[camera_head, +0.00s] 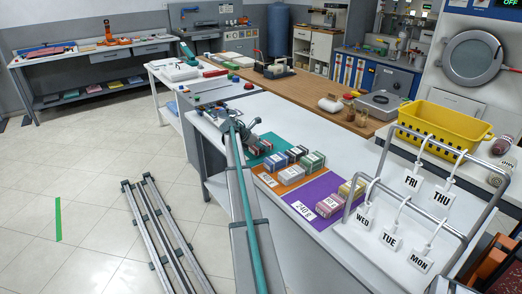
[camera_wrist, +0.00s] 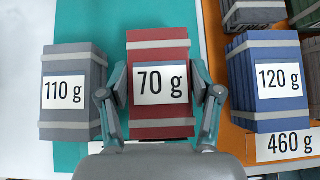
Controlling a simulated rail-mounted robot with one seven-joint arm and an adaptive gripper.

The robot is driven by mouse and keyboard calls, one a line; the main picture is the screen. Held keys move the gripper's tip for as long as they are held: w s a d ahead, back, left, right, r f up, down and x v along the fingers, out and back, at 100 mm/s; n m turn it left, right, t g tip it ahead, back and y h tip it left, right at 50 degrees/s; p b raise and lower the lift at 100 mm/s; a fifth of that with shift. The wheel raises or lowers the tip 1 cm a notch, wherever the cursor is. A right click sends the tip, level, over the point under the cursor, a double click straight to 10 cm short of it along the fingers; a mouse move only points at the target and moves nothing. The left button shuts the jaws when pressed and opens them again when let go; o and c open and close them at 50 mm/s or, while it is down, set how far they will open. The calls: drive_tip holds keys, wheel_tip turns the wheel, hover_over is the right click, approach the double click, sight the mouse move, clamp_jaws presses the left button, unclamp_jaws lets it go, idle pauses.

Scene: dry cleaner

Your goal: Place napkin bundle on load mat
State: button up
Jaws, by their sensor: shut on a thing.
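A red napkin bundle (camera_wrist: 160,50) labelled 70 g, with grey bands, sits between the fingers of my gripper (camera_wrist: 160,95) in the wrist view. The fingers are shut on its sides. It is over the teal mat (camera_wrist: 112,30); I cannot tell whether it touches it. A grey bundle (camera_wrist: 72,115) labelled 110 g is on the teal mat to the left, apart from the red one. In the head view my gripper (camera_head: 247,138) is over the counter by the teal mat (camera_head: 276,137), partly hiding the bundles there.
The orange mat (camera_head: 284,190), labelled 460 g, holds several bundles, including a blue 120 g one (camera_wrist: 270,80). The purple mat (camera_head: 304,192), labelled 240 g, holds bundles too. A rack with day tags (camera_head: 391,242) and a yellow basket (camera_head: 435,125) stand to the right.

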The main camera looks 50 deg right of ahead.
drive_tip(key=shift+f, duration=1.2)
drive_tip(key=o, duration=1.1)
drive_tip(key=shift+f, duration=0.15)
drive_tip(key=shift+o, duration=0.2)
